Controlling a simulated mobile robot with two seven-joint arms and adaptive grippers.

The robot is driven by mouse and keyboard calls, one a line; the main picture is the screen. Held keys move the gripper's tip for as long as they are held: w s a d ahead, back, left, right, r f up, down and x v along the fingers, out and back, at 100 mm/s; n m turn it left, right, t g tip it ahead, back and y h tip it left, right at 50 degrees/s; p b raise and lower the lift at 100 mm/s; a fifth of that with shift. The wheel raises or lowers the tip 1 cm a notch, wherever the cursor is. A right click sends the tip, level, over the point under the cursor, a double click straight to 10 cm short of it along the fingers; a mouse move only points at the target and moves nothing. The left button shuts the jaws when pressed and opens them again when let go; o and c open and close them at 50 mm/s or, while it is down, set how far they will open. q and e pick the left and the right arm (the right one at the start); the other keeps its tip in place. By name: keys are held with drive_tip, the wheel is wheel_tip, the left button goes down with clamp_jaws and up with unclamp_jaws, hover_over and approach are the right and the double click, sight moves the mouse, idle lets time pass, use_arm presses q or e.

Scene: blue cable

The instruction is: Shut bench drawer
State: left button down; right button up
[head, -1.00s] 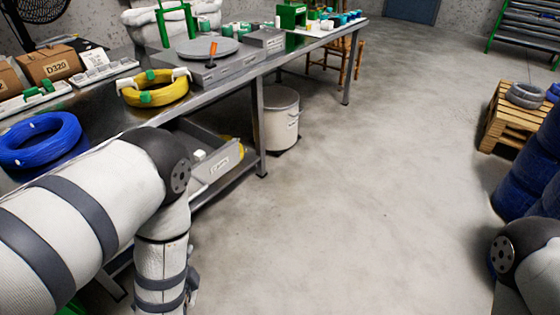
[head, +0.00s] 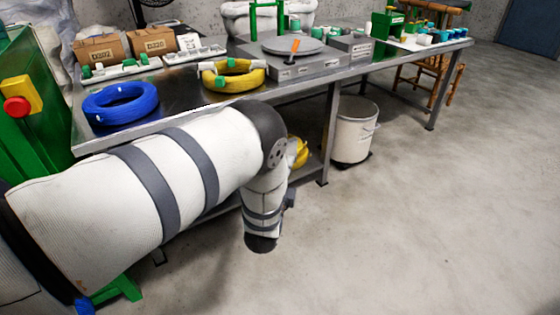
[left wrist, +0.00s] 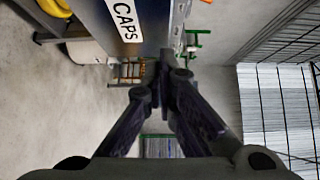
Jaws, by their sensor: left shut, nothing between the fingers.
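In the left wrist view a drawer front with a white "CAPS" label (left wrist: 125,18) fills the top middle, turned sideways. My left gripper (left wrist: 164,72) is shut and empty, with its fingertips close below the label; I cannot tell whether they touch the drawer. In the head view my left arm reaches across the front of the bench (head: 180,124) and hides the drawer, so how far it stands open does not show. The left fingers do not show clearly in the head view. My right gripper is out of view.
On the bench are a blue cable coil (head: 120,102), a yellow coil (head: 232,75) and a grey turntable (head: 292,46). A white bucket (head: 354,135) stands on the floor beside a bench leg. Green equipment (head: 35,120) stands at the left. The floor at right is clear.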

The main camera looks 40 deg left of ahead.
use_arm(q)
drive_tip(key=shift+w+a, duration=0.25)
drive_tip(key=shift+a, duration=0.3)
drive_tip(key=shift+w+a, duration=0.2)
drive_tip(key=shift+a, duration=0.35)
drive_tip(key=shift+a, duration=0.1)
